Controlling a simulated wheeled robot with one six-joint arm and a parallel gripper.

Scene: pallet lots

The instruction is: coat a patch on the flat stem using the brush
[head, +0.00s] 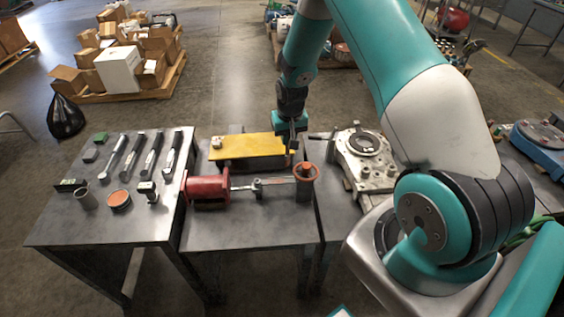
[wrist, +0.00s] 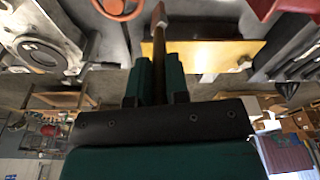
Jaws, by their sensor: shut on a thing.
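My gripper (head: 290,127) is shut on a thin brush (head: 292,148) that points down near the right end of the yellow plate. In the wrist view the brush (wrist: 158,35) sticks out between the green fingers (wrist: 157,78). A red valve body (head: 208,191) lies on the middle table. Its stem (head: 275,183) runs sideways to an orange handwheel (head: 306,171). The brush tip appears behind the stem, on the handwheel side; I cannot tell whether it touches anything. The handwheel also shows in the wrist view (wrist: 121,8).
The yellow plate (head: 245,146) lies behind the stem, with a small pale block (head: 217,143) on it. The left table holds several tools, an open orange-filled tin (head: 119,200) and a grey cup (head: 87,199). A metal housing (head: 364,158) stands right. The middle table's front is clear.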

